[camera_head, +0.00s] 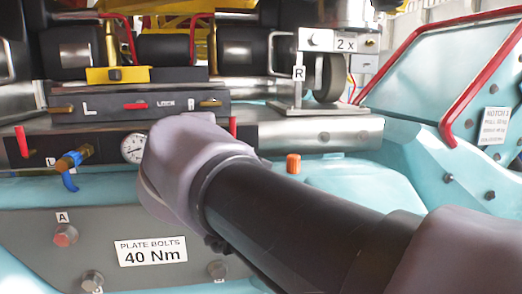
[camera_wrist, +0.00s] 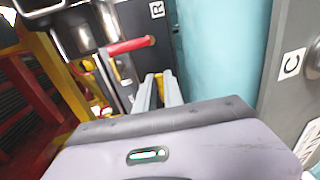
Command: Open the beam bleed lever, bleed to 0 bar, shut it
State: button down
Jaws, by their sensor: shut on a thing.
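My gripper (camera_wrist: 160,90) is shut on a small yellow part (camera_wrist: 165,75), of which only a sliver shows between the fingertips. I cannot tell for certain whether it is the bleed lever. In the head view my own wrist and arm hide the gripper and what it holds. A round white gauge (camera_head: 133,148) sits on the dark beam just left of my wrist, partly covered; its reading is too small to tell. A red lever (camera_head: 233,127) stands upright right of my wrist. A red handle (camera_wrist: 130,46) lies near the fingers in the wrist view.
A blue-handled brass fitting (camera_head: 72,160) sticks out left of the gauge, beyond another red lever (camera_head: 22,141). An orange cap (camera_head: 293,164) stands right of my wrist. Below are plate bolts and a "40 Nm" sign (camera_head: 152,251). Red rails (camera_head: 480,85) rise at the right.

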jog(key=shift+f, duration=0.1)
dwell(0.3)
jog(key=c, duration=1.5)
grip_release()
jog(key=shift+o, duration=0.2)
